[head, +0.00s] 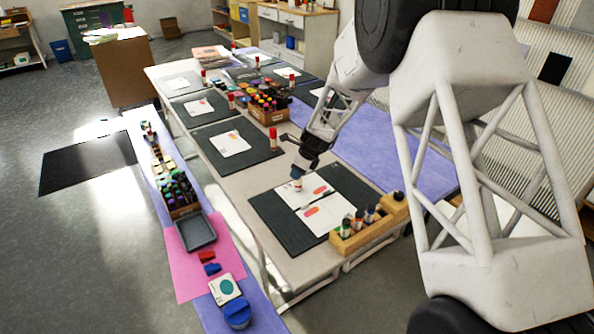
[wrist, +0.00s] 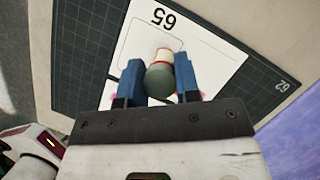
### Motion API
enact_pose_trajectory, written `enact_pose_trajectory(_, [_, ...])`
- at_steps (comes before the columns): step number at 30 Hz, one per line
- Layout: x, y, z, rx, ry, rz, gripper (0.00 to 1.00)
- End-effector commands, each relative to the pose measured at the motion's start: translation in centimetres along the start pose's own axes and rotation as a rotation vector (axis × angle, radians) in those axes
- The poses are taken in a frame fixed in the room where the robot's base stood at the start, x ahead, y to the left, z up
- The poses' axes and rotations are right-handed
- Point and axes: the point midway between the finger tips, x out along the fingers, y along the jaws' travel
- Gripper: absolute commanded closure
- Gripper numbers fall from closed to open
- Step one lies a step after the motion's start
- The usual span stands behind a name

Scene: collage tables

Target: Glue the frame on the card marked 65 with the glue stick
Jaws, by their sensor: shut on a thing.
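My gripper (wrist: 159,80) has blue fingers shut on the glue stick (wrist: 160,77), which shows a grey-green end and a white body with a red band. In the head view my gripper (head: 302,168) is low over the dark mat, with the stick (head: 297,184) pointing down. The card marked 65 (wrist: 208,50) lies under the stick, its number upside down in the wrist view. A thin rounded frame outline (wrist: 124,48) shows on the card, partly hidden by the stick and fingers. I cannot tell whether the stick's tip touches the card.
The mat (wrist: 268,72) carries a mark like 62. In the head view a wooden holder (head: 368,232) with several bottles stands at the mat's near right. Another red-capped stick (head: 273,138) stands behind. Further mats and a bottle crate (head: 268,113) lie beyond.

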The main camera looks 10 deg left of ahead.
Motion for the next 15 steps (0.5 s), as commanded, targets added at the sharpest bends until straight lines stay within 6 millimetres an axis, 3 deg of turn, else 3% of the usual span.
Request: enact_pose_trajectory(15, [-0.08, 0.31, -0.42, 0.0, 0.0, 0.001, 0.91])
